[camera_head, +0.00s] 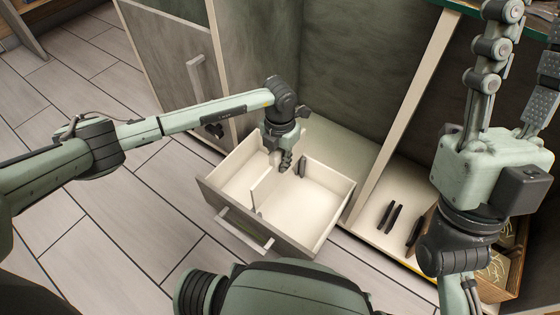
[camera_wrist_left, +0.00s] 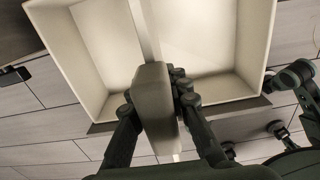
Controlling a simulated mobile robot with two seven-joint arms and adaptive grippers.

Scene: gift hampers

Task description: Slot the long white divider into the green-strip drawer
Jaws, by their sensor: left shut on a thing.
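The drawer (camera_head: 325,228) is pulled out, with a white interior and a grey front with a bar handle (camera_head: 245,228). I see no green strip on it from here. My left gripper (camera_head: 284,160) points down into the drawer's back part, shut on the white divider (camera_head: 262,188). The divider stands on edge inside the drawer, running from front to back between the side walls. In the left wrist view it shows as a pale strip (camera_wrist_left: 145,30) between the fingers. Whether its ends sit in slots is hidden. My right gripper (camera_head: 522,45) points up, fingers apart and empty.
A tall grey cabinet (camera_head: 340,60) stands behind the drawer. Several dark slim pieces (camera_head: 391,215) are on the pale cabinet floor at right. A brown crate (camera_head: 515,262) is partly hidden by my right arm. Tiled floor (camera_head: 110,240) is clear at left.

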